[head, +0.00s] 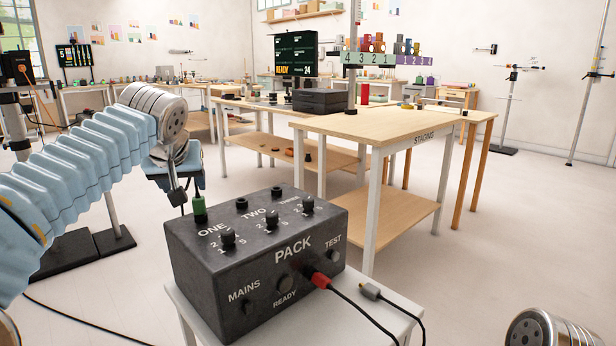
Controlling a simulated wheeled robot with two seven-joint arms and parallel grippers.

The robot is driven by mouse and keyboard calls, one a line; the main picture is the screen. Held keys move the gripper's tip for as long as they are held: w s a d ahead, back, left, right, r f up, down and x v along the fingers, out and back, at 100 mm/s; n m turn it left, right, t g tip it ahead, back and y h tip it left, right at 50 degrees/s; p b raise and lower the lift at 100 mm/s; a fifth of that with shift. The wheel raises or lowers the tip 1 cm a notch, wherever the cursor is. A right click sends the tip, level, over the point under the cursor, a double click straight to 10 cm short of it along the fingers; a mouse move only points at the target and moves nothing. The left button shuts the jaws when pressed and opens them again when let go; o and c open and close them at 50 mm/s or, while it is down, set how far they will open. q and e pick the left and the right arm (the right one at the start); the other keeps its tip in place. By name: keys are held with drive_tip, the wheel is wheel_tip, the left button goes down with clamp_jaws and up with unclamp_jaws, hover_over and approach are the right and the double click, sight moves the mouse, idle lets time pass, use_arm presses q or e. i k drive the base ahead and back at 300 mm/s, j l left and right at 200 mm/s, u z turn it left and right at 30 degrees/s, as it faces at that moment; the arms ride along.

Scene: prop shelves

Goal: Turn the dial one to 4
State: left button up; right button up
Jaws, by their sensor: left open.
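The dark grey PACK box (255,262) stands on a small white stand in front of me. Dial ONE (228,238) is a black knob below its label on the left of the top face, with numbers around it; its exact setting is too small to read. Dial TWO (271,220) and dial THREE (307,205) sit to its right. A green plug (199,209) stands upright at the box's back left. My left gripper (185,192) is open, pointing down beside the green plug, up and left of dial ONE and apart from it. My right gripper is out of view.
A red plug (320,281) with a black cable sits in the box's front. A loose grey connector (371,292) lies on the white stand (400,318). The STAGING table (405,125) stands behind. Open floor lies to the right.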

sight(228, 237)
drive_tip(key=k, duration=0.9)
